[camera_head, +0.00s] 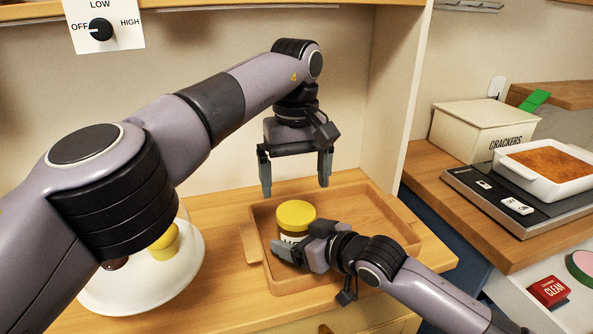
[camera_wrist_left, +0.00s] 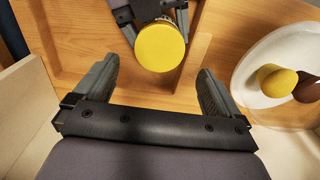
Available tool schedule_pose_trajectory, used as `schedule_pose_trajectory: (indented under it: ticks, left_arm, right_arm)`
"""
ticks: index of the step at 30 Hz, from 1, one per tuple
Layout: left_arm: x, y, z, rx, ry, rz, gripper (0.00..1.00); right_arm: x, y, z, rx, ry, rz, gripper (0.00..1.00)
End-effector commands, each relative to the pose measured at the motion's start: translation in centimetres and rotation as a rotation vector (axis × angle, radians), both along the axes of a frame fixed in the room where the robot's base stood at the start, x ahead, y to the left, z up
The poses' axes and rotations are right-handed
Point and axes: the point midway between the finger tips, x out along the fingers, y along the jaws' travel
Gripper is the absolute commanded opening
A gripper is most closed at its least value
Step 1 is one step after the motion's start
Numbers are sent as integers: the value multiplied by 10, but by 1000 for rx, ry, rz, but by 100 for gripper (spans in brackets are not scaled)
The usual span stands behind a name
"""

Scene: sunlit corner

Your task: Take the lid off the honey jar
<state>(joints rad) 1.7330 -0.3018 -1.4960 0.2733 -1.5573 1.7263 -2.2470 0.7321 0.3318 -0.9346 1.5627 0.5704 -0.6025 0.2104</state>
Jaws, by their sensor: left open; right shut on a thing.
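The honey jar (camera_head: 291,239) stands upright in a shallow wooden tray (camera_head: 345,198), with its yellow lid (camera_head: 296,213) on top. The lid also shows in the left wrist view (camera_wrist_left: 160,47). My right gripper (camera_head: 300,250) is shut on the jar's body, below the lid, and hides part of the label. My left gripper (camera_head: 296,180) is open and empty above and behind the jar. In the left wrist view its two fingers (camera_wrist_left: 156,88) stand wide apart, with the lid beyond their tips and between them.
A white plate (camera_head: 125,298) with a yellow item (camera_head: 164,243) and a dark one is left of the tray. A crackers box (camera_head: 480,130), a white dish (camera_head: 548,165) and a red "CLEAN" box (camera_head: 549,291) are on the right. A side panel (camera_head: 392,90) rises behind the tray.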

Motion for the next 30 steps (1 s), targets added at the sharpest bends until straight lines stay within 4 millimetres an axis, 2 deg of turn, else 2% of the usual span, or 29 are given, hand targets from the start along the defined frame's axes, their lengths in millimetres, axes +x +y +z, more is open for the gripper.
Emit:
schedule_pose_trajectory:
  ticks: [5, 9, 13, 18, 26, 27, 29, 30]
  left_arm:
    - [-1, 0, -18, -2, 3, -2, 98]
    - [-1, 0, -44, -2, 4, -1, 98]
    - [-1, 0, -59, -3, 3, 1, 98]
    - [0, 0, -68, -3, 1, 1, 98]
    - [0, 0, -69, -3, 1, 2, 98]
    - [0, 0, -69, -3, 1, 2, 91]
    - [0, 0, -69, -3, 1, 2, 72]
    - [0, -1, -69, -3, 1, 2, 59]
  right_arm:
    - [0, 0, -1, -2, 0, -1, 0]
    - [0, 0, -1, -2, 0, -1, 0]
    - [0, 0, 0, -2, 0, -1, 0]
    - [0, 0, 0, -2, 0, -1, 0]
    - [0, 0, -1, -2, 0, -1, 0]
    - [0, 0, -1, -2, 0, -1, 0]
    - [0, 0, -1, -2, 0, -1, 0]
    - [0, 0, -1, -2, 1, -1, 0]
